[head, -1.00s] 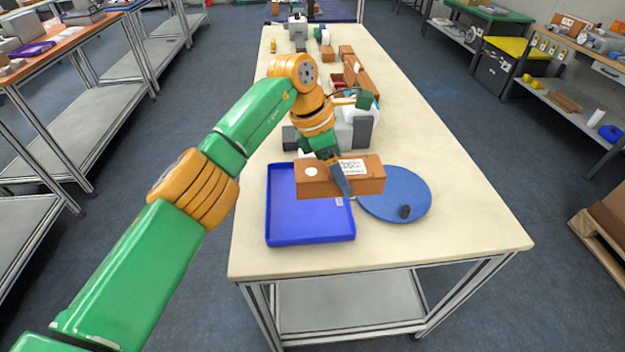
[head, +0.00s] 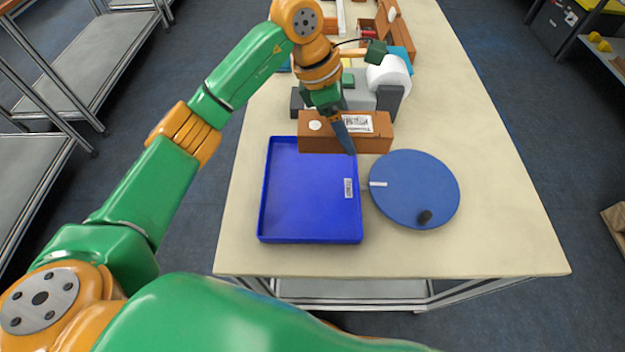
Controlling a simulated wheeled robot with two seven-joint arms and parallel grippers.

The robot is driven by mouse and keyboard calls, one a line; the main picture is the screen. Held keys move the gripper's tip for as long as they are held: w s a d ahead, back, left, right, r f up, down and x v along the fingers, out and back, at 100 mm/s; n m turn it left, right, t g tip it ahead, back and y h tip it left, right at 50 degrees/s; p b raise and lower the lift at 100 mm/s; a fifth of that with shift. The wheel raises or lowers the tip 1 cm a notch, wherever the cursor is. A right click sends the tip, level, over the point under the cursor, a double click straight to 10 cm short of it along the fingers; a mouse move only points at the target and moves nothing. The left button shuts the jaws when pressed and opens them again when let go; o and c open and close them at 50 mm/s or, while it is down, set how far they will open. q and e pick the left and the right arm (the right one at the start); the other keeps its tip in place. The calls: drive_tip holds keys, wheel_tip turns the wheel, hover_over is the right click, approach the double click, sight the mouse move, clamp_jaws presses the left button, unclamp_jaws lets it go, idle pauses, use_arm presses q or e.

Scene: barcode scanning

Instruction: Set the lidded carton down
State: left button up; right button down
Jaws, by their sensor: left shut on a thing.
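The lidded carton (head: 376,141), a long brown box with a printed label and a round white spot, is in the head view at the far end of the blue tray. My left gripper (head: 344,138) is shut on it, with a dark finger across its near side. The carton hides part of the tray's far edge; I cannot tell whether it touches the table or hangs just above it. The blue tray (head: 310,238) looks empty, with a small label at its right side. My right gripper is not in view.
A round blue disc (head: 415,185) with a dark knob and a white mark lies right of the tray. A grey and white device (head: 390,80) stands close behind the carton. Brown boxes (head: 398,30) stand farther back. The table's near and right parts are clear.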

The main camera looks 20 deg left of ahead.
use_arm(q)
drive_tip(key=p, duration=0.3)
hover_over(319, 193)
drive_tip(key=a, duration=0.1)
wheel_tip(319, 193, down, 6)
drive_tip(key=shift+a+f, duration=0.1)
drive_tip(key=shift+f, duration=0.15)
drive_tip(key=f, duration=0.1)
drive_tip(key=f+p, duration=0.1)
drive_tip(key=f, duration=0.1)
drive_tip(key=shift+s+a+f+p, duration=0.1)
drive_tip(key=shift+s+f+p, duration=0.2)
drive_tip(key=shift+p, duration=0.1)
drive_tip(key=shift+w+f, duration=0.1)
drive_tip(key=shift+f, duration=0.15)
drive_tip(key=o, duration=1.2)
drive_tip(key=shift+o, duration=0.2)
drive_tip(key=shift+r, duration=0.15)
drive_tip(key=shift+a+r, duration=0.1)
drive_tip(key=shift+r, duration=0.15)
drive_tip(key=b+v, duration=0.2)
drive_tip(key=v, duration=0.9)
drive_tip(key=shift+r, duration=0.2)
